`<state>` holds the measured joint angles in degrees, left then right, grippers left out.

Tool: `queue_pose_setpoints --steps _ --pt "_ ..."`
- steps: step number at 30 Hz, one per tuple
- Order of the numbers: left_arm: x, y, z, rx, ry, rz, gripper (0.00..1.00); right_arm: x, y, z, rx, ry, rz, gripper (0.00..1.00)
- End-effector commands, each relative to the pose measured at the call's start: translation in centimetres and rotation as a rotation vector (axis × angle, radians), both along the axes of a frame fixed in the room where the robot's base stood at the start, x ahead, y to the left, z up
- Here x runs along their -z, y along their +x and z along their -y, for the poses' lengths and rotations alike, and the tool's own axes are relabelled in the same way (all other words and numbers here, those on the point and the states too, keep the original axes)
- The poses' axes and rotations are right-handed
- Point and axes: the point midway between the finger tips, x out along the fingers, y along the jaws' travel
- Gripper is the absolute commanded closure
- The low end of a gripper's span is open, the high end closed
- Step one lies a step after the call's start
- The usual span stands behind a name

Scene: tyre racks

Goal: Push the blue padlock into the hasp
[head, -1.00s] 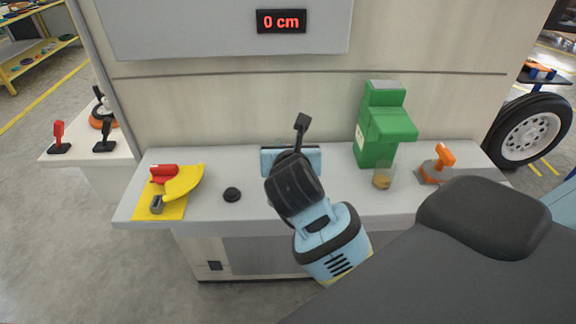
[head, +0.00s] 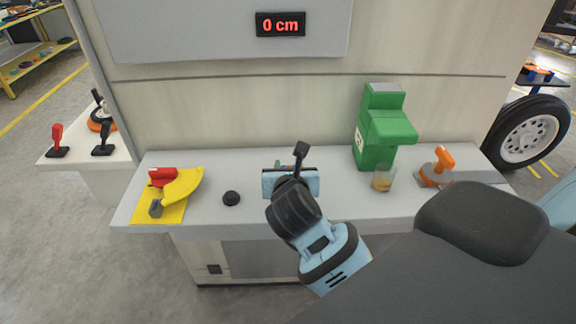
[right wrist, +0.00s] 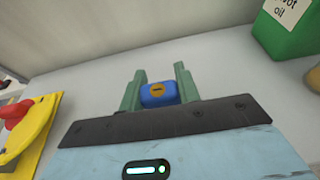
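My right gripper (head: 278,164) is over the middle of the grey bench. Its light-blue body and dark wrist hide most of its fingers in the head view. In the right wrist view its two green fingers (right wrist: 161,88) stand on either side of the blue padlock (right wrist: 160,94), close against both its sides. A yellow disc with a dark slot shows on the padlock's face. The padlock is hidden in the head view. I cannot pick out the hasp for certain; a small grey block (head: 156,208) stands on the yellow sheet at the left. My left gripper is not in view.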

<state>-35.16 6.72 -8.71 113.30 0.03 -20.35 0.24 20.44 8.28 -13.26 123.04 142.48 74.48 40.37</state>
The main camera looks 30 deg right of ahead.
Motion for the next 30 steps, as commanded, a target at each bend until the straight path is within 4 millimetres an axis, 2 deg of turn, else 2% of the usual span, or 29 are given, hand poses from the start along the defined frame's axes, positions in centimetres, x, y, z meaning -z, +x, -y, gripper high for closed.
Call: queue_pose_setpoints --steps 1,5,14,18,30 --pt "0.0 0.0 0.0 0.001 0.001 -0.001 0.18 0.1 0.0 0.0 0.000 0.001 -0.001 0.62" --pt "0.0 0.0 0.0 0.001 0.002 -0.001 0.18 0.0 0.0 0.0 0.000 0.000 0.000 0.46" --pt "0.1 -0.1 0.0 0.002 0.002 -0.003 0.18 0.0 0.0 0.0 0.000 -0.001 0.000 0.46" --pt "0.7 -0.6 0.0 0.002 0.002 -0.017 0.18 0.2 0.0 0.0 -0.001 -0.003 -0.002 0.46" --pt "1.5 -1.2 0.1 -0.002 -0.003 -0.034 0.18 -1.8 -5.0 -3.7 -0.002 0.002 -0.002 0.46"
